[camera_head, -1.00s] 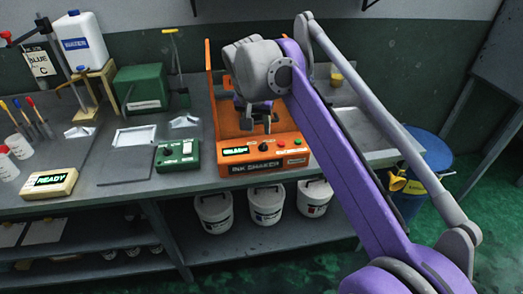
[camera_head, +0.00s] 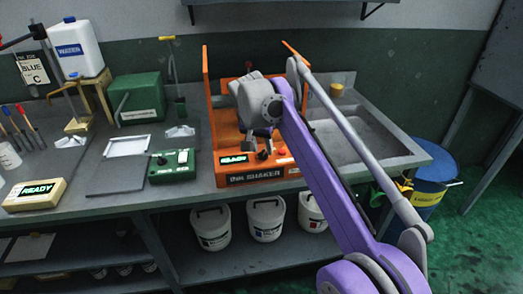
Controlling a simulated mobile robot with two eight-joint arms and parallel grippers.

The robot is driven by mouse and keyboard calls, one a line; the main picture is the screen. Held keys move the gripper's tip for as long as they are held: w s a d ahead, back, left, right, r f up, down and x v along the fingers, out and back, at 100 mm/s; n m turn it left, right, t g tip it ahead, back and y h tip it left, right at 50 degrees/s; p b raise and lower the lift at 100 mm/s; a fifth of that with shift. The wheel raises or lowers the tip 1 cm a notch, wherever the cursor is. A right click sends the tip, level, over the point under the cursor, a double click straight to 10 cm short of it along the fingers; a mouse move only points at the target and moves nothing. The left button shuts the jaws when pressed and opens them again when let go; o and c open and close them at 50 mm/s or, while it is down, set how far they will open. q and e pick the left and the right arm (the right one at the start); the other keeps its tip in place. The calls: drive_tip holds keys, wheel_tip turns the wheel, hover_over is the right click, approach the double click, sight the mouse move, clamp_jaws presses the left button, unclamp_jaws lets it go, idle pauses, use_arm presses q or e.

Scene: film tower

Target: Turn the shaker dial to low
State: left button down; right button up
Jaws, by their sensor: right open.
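The orange ink shaker (camera_head: 222,181) stands on the grey bench, with a lit green display (camera_head: 234,159) on its sloped front panel. A dark dial (camera_head: 262,155) sits near the middle of that panel, with a lit red button (camera_head: 281,151) to its right. My right gripper (camera_head: 261,148) points down right at the dial, with its fingers open. The fingers partly cover the dial, so I cannot tell its setting or whether they touch it. My left gripper is not in view.
A green control box (camera_head: 173,166) and a cream box reading READY (camera_head: 35,194) sit left of the shaker. A sink (camera_head: 365,130) lies to the right. White buckets (camera_head: 265,220) stand on the shelf below. A blue drum (camera_head: 432,165) stands at the bench's right end.

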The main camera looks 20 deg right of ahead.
drive_tip(key=shift+w+f, duration=0.1)
drive_tip(key=shift+f, duration=0.15)
clamp_jaws()
drive_tip(key=shift+r, duration=0.1)
drive_tip(key=shift+d+r+n+t+y+p, duration=0.15)
drive_tip(key=shift+n+t+y+p, duration=0.25)
drive_tip(key=shift+n+p, duration=0.85)
drive_tip(key=n+y+p, duration=0.1)
drive_tip(key=n+p, duration=0.2)
drive_tip(key=shift+d+n, duration=0.15)
drive_tip(key=shift+n, duration=0.2)
drive_tip(key=n+p, duration=0.1)
drive_tip(key=n+y+p, duration=0.1)
drive_tip(key=n, duration=0.1)
drive_tip(key=shift+d+t+y, duration=0.15)
drive_tip(key=shift+t+y, duration=0.15)
drive_tip(key=shift+n+y+p, duration=0.4)
drive_tip(key=shift+n+p, duration=0.65)
drive_tip(key=shift+n, duration=0.55)
